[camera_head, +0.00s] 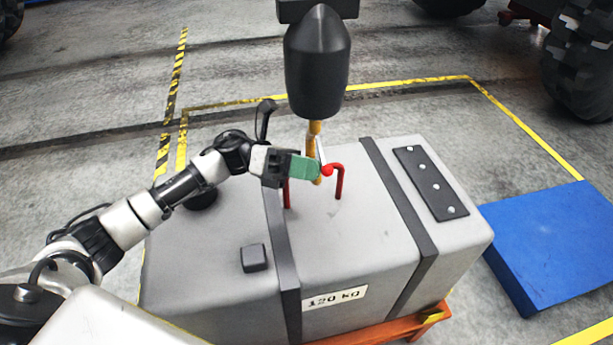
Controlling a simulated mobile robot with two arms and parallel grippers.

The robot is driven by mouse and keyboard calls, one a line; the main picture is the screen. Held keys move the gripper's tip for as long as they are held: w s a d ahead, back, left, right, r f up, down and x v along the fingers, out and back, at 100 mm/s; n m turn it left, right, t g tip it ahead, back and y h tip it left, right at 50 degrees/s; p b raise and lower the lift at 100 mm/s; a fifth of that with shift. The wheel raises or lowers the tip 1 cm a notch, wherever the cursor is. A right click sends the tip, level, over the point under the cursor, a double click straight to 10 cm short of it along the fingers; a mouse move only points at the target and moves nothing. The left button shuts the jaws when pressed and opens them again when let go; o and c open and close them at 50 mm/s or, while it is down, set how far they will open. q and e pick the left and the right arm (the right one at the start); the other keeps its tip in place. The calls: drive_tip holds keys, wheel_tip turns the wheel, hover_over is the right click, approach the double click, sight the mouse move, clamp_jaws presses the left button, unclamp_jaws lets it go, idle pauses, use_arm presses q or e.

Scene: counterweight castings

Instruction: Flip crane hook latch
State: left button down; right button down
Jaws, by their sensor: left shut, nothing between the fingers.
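A yellow crane hook (315,128) hangs from a black hook block (317,65) over the grey counterweight casting (365,270). A slim pale bar (321,150), perhaps the latch, shows at the hook's side. A red lifting bar (339,182) stands on the casting's top, with the hook's lower part beside it. My left gripper (318,168) has green fingertips and is shut and empty at the hook. The fingers hide part of the hook and red bar, and I cannot tell whether they touch the latch. My right gripper is not in view.
The casting, marked 120 kg, rests on an orange stand (400,330). A blue block (553,245) lies on the floor at right. Yellow lines (520,125) mark the floor around. Large black tyres (580,75) stand at the back right.

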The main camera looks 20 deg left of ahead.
use_arm(q)
wheel_tip(320, 180, up, 4)
drive_tip(key=n+t+h, duration=0.1)
drive_tip(key=n, duration=0.2)
drive_tip(key=n+t+h, duration=0.1)
drive_tip(key=n+t, duration=0.1)
drive_tip(key=n, duration=0.1)
drive_tip(key=n+t+h+b, duration=0.1)
drive_tip(key=n+h, duration=0.1)
drive_tip(key=n, duration=0.1)
drive_tip(key=shift+w+t, duration=0.1)
drive_tip(key=shift+t, duration=0.3)
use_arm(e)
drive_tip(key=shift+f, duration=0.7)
use_arm(q)
drive_tip(key=shift+f, duration=0.1)
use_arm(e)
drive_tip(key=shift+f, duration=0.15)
